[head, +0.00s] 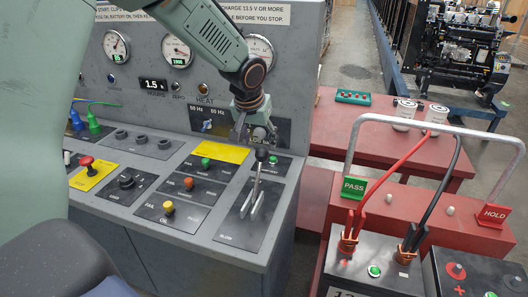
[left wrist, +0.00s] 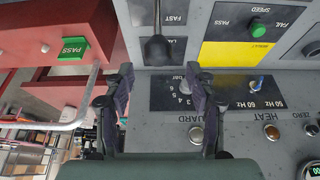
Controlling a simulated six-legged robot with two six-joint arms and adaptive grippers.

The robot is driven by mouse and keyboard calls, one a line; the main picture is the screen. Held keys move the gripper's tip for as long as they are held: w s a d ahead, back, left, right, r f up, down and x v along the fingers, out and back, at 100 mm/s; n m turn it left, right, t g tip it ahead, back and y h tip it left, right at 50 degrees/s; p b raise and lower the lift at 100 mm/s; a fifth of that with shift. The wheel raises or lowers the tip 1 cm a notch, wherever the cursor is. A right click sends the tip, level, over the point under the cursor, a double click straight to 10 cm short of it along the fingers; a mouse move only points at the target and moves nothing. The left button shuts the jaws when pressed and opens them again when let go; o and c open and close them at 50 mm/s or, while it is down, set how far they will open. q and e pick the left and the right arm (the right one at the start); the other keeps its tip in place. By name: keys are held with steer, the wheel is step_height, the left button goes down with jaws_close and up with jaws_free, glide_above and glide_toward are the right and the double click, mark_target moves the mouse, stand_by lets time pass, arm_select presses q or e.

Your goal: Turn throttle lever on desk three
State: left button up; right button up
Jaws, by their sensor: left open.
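The throttle lever (head: 257,180) stands on a dark plate at the desk's right end, with slim metal arms and a dark rounded knob. The plate reads SLOW at its near end. My left gripper (head: 255,125) hangs just above and behind the knob, pointing down, in front of the upright panel. In the left wrist view the knob (left wrist: 157,50) lies just beyond the open fingertips (left wrist: 158,75), centred between them. The fingers look apart from it. No desk number is readable. My right gripper is not in view.
The grey desk (head: 190,225) carries several push buttons and a yellow plate (head: 222,152) left of the lever. The upright panel (head: 150,60) with gauges rises close behind. A red bench (head: 330,120) and a test stand with a grey bar handle (head: 430,125) are to the right.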

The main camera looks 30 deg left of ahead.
mark_target(261, 151)
arm_select(q)
steer(key=shift+s+d+f, duration=0.1)
steer(key=shift+d+f, duration=0.05)
steer(key=shift+f, duration=0.35)
steer(key=shift+s+d+f, duration=0.1)
steer(key=shift+f, duration=0.35)
steer(key=x, duration=0.5)
steer(key=shift+w+a+r, duration=0.15)
steer(key=shift+w+a, duration=0.2)
steer(key=shift+w, duration=0.05)
steer(key=shift+s+d+r, duration=0.35)
steer(key=shift+s+r, duration=0.05)
steer(key=shift+s, duration=0.05)
steer(key=shift+w+a+f, duration=0.25)
steer(key=shift+w+f, duration=0.15)
steer(key=shift+w, duration=0.05)
steer(key=c, duration=0.6)
steer(key=shift+s+d+r, duration=0.1)
steer(key=shift+s+r, duration=0.15)
steer(key=c, duration=0.4)
jaws_close()
steer(key=shift+w, duration=0.1)
